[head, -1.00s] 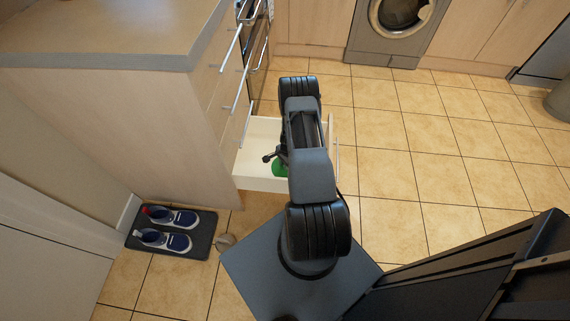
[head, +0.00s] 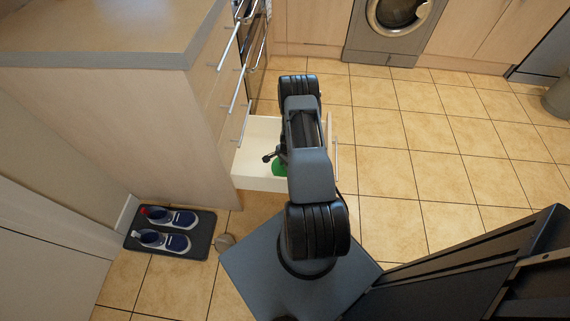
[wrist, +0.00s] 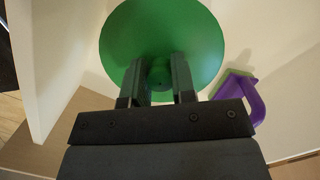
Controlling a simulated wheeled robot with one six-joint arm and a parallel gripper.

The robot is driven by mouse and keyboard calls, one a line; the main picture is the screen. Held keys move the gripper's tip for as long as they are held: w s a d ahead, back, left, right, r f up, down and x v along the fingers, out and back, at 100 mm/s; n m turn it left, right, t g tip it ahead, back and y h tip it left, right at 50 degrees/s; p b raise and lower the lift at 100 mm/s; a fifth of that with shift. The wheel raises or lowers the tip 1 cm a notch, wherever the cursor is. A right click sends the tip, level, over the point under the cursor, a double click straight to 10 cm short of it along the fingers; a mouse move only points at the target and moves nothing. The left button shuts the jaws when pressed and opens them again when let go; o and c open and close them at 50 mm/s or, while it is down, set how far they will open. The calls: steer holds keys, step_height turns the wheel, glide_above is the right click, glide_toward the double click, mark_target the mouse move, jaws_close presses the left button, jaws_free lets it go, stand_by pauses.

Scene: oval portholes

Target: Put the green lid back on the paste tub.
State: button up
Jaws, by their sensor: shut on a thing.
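The green lid (wrist: 161,35) is a round disc filling the upper middle of the wrist view. In the head view, a small part of the green lid (head: 279,169) shows beside my arm, inside or above the open drawer (head: 262,184). My gripper (head: 272,157) shows there too, partly covered by my arm. The paste tub cannot be made out in either view; the lid and my arm hide part of the drawer.
A purple and green object (wrist: 245,93) lies to the right of the lid in the wrist view. The drawer's pale walls stand close around my gripper. Shoes on a dark mat (head: 198,243) lie on the floor at left.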

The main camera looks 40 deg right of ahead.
steer(key=shift+f, duration=0.2)
stand_by(0.5)
steer(key=shift+f+b, duration=0.35)
steer(key=shift+b, duration=0.2)
steer(key=shift+f+b, duration=0.2)
steer(key=shift+b, duration=0.25)
stand_by(0.6)
stand_by(0.4)
steer(key=o, duration=1)
steer(key=r+p, duration=0.1)
steer(key=r, duration=0.3)
steer(key=d+r+p, duration=0.1)
steer(key=r+p, duration=0.1)
steer(key=r, duration=0.3)
steer(key=d+r+p, duration=0.1)
steer(key=r, duration=0.3)
steer(key=shift+r, duration=0.35)
steer(key=shift+r, duration=0.1)
